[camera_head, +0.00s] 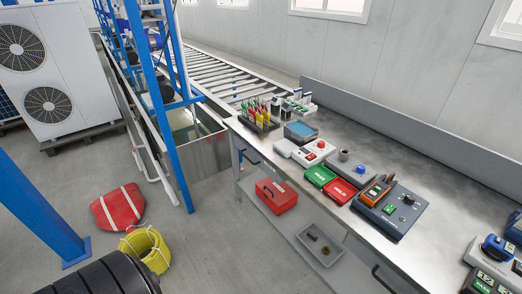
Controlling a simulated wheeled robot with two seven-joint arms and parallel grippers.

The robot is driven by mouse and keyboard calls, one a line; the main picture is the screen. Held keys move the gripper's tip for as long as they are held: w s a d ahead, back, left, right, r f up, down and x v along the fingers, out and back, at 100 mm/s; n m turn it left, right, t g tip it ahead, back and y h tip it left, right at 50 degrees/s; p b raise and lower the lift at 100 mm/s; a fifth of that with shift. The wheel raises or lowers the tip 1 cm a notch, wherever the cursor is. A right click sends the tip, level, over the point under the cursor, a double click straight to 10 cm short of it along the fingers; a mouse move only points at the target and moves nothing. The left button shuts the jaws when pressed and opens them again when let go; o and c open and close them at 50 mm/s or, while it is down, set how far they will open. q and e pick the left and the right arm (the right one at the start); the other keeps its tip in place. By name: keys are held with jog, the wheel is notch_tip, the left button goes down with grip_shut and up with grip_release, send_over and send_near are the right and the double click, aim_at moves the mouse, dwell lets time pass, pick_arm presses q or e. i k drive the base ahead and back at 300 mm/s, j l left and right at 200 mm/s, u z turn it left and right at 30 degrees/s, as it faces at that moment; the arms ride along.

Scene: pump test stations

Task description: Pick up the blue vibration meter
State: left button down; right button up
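Several blue devices are on the steel workbench (440,165), and I cannot tell for sure which one is the vibration meter. A blue device (497,246) sits on a light base near the right edge of the view. Another blue item (515,228) is cut off by the right edge just behind it. A blue-topped box (300,130) stands toward the bench's far end. A small blue-grey unit (364,172) lies farther right, near the middle. Neither of my grippers is in view.
Green (320,176) and red (340,190) trays, a dark control panel (390,210) with an orange handheld device (376,190), and a tool rack (259,119) occupy the bench. A red toolbox (277,195) is on the lower shelf. Bare bench top lies right of the control panel.

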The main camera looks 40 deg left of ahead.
aim_at(505, 250)
jog(key=u, duration=0.55)
jog(key=z, duration=1.35)
